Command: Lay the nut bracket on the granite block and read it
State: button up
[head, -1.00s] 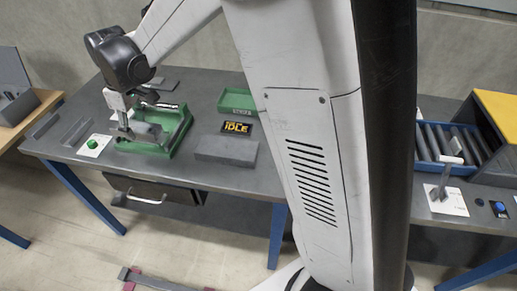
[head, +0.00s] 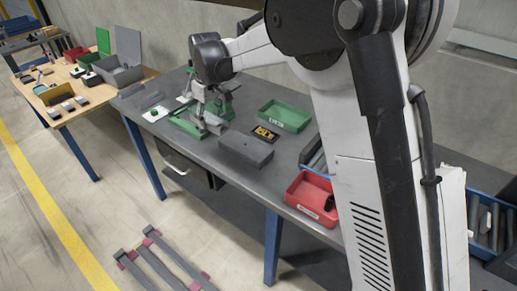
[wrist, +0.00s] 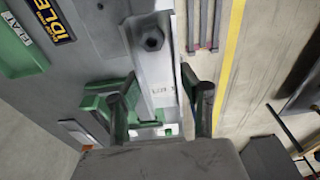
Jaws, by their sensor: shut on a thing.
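The nut bracket (wrist: 160,68) is a pale grey metal piece with a dark hex nut near its far end and small printed characters nearer me. My gripper (wrist: 160,98) is shut on it, with one dark finger on each side. In the head view my gripper (head: 203,112) is over the green fixture (head: 188,124), and the grey bracket (head: 214,124) shows below it. I cannot tell how much clearance it has from the fixture. The granite block (head: 246,148) is a plain dark grey slab to the right, with its top bare.
A black panel reading IDLE (head: 264,135) and a green tray (head: 286,115) stand behind the block. A red tray (head: 312,197) with a dark item is at the table's front right. A green button on a white plate (head: 154,113) is left of the fixture.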

send_over(245, 144)
notch_tip(245, 144, down, 7)
jog(key=shift+s+r+p, duration=0.1)
jog(key=shift+p, duration=0.3)
jog(key=shift+d+f, duration=0.1)
jog(key=shift+f, duration=2)
jog(key=shift+f, duration=0.15)
jog(key=o, duration=1.3)
jog(key=shift+o, duration=0.2)
